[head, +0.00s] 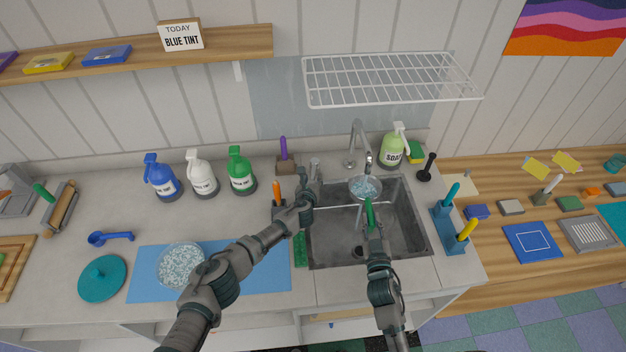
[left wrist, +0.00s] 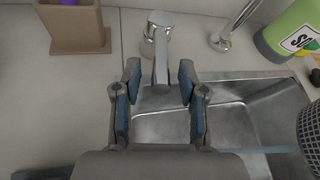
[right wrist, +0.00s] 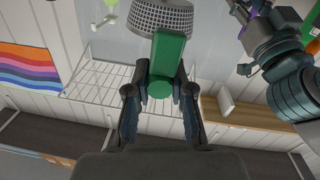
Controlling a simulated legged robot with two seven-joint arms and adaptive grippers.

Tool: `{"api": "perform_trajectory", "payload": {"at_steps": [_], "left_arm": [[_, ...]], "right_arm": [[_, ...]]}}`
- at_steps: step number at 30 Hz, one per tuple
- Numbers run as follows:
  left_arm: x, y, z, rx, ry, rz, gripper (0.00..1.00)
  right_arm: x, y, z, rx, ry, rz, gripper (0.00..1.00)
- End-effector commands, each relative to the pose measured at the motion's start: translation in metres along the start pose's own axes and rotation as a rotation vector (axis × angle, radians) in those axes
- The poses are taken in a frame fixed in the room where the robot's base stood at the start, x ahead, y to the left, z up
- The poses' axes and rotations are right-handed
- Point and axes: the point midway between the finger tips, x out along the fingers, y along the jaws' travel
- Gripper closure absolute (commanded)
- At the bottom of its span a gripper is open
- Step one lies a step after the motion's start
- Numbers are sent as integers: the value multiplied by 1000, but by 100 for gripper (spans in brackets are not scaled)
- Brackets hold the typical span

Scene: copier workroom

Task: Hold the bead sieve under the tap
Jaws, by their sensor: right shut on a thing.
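The bead sieve (head: 365,187), a round mesh bowl holding pale blue beads, is over the sink (head: 408,232), beneath the spout of the chrome tap (head: 356,142). My right gripper (head: 372,229) is shut on its green handle (right wrist: 167,62). The sieve's mesh (right wrist: 160,17) shows beyond the handle in the right wrist view, and its edge (left wrist: 311,135) shows in the left wrist view. My left gripper (left wrist: 158,98) is open, its fingers either side of the chrome tap lever (left wrist: 160,48). I cannot tell whether they touch it.
A soap bottle (head: 393,148) stands right of the tap. A brown holder (head: 286,165) stands behind the left gripper. A bowl of beads (head: 182,267) sits on a blue mat (head: 262,280) at left. A wire rack (head: 390,80) hangs above the sink.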

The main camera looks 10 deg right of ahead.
Motion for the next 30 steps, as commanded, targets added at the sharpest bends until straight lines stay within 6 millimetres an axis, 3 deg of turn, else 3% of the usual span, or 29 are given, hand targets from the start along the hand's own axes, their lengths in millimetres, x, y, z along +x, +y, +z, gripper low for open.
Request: {"api": "perform_trajectory", "payload": {"at_steps": [14, 30], "left_arm": [[-9, 0, 1, -2, -2, -1, 57], [-91, 0, 0, -1, 0, -1, 57]], "right_arm": [[0, 0, 0, 0, 1, 0, 100], [0, 0, 0, 0, 0, 0, 100]]}}
